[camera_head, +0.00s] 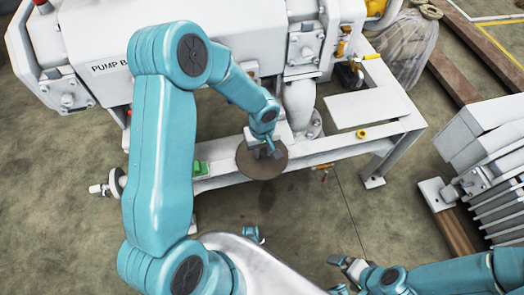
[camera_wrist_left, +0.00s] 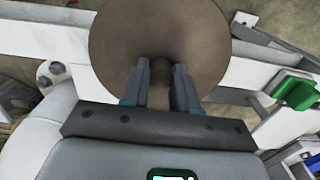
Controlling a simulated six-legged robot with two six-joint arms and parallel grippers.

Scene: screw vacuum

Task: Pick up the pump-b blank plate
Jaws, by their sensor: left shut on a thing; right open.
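The blank plate (camera_head: 258,166) is a flat, round, brown-grey disc in front of the white frame below pump B. In the left wrist view the blank plate (camera_wrist_left: 125,42) fills the top middle, with a short stem pointing back between my fingers. My left gripper (camera_head: 267,150) is shut on this stem; its fingers also show in the left wrist view (camera_wrist_left: 160,90). The plate partly covers the frame's white rail behind it. My right gripper (camera_head: 346,268) is open and empty, low over the floor at the bottom right, away from the plate.
The white pump (camera_head: 105,50) marked "PUMP B" stands at the top on a white frame (camera_head: 335,152). A white pipe elbow (camera_head: 300,100) is beside my left gripper. A green block (camera_head: 201,168) sits on the rail. White finned equipment (camera_head: 490,140) stands at right. The floor in front is clear.

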